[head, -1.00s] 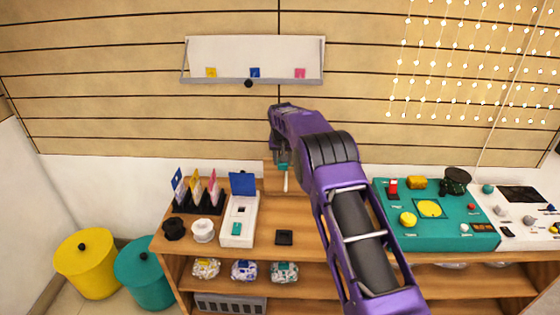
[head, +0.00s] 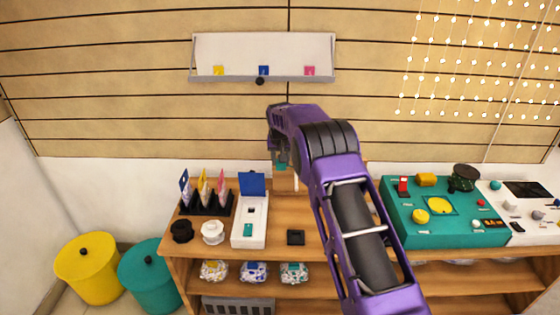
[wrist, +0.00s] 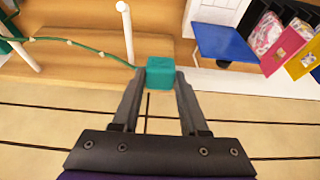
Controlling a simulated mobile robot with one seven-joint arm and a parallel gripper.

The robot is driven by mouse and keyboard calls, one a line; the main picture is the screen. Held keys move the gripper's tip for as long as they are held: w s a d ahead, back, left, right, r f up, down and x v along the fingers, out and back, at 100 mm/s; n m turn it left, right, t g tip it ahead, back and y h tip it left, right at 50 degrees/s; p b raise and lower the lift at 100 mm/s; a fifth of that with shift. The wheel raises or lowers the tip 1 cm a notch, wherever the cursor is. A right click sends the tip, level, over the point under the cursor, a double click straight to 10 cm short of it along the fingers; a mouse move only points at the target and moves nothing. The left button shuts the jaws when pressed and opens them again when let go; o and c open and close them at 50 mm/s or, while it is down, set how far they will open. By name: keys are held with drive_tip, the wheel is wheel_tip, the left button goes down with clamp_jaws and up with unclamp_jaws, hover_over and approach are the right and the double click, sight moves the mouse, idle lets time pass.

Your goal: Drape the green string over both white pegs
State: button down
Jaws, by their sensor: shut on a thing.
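My gripper (wrist: 160,85) is shut on a teal block (wrist: 161,73) at the end of the green string (wrist: 75,43). In the head view my gripper (head: 280,167) hangs in front of the wooden stand at the back of the shelf. In the head view my arm hides most of the pegs and string.
A white box with a raised blue lid (head: 252,184) stands left of my gripper, beside a rack of coloured packets (head: 204,200). A teal control panel (head: 440,225) is to the right. A white wall shelf (head: 262,55) hangs above.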

drive_tip(key=s+a+f+b, duration=0.3)
drive_tip(key=s+f+b, duration=0.1)
drive_tip(key=f, duration=0.3)
drive_tip(key=shift+f, duration=0.25)
idle(0.5)
drive_tip(key=shift+s, duration=0.1)
drive_tip(key=shift+a, duration=0.1)
idle(0.5)
